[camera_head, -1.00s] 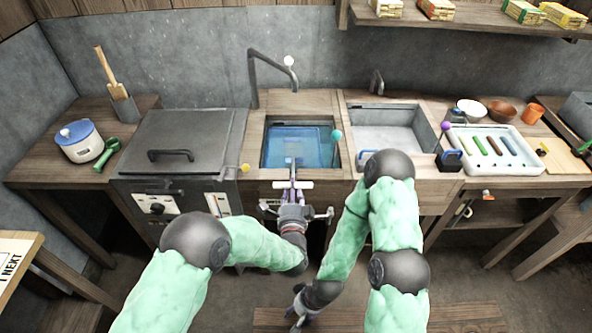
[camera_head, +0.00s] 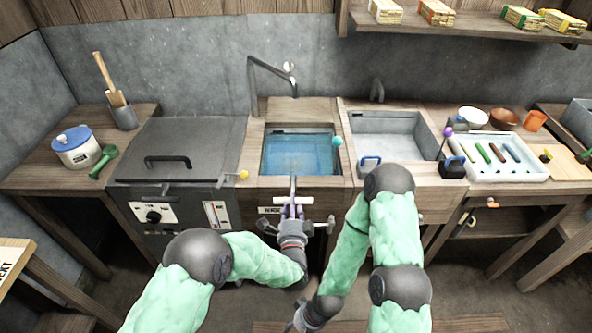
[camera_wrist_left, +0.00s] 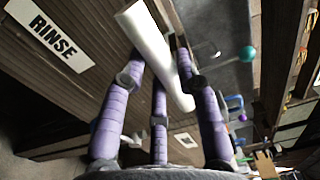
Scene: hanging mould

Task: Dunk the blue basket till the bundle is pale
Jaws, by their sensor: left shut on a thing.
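The blue-water basin (camera_head: 298,152) is set in the wooden counter at the centre. A faint blue shape lies under its surface; I cannot make out the basket's outline or the bundle. My left gripper (camera_head: 293,207) is in front of the basin, shut on a pale bar (camera_head: 295,200). A grey stem (camera_head: 293,186) rises from the bar towards the basin's front edge. The left wrist view shows the white bar (camera_wrist_left: 150,40) between my purple fingers (camera_wrist_left: 160,90). My right gripper (camera_head: 302,320) is low at the bottom edge, partly cut off.
A dark lidded unit (camera_head: 180,150) stands left of the basin and a grey empty sink (camera_head: 388,145) right of it. A bent tap (camera_head: 270,72) hangs over the basin. A teal knob (camera_head: 337,141) stands at its right edge.

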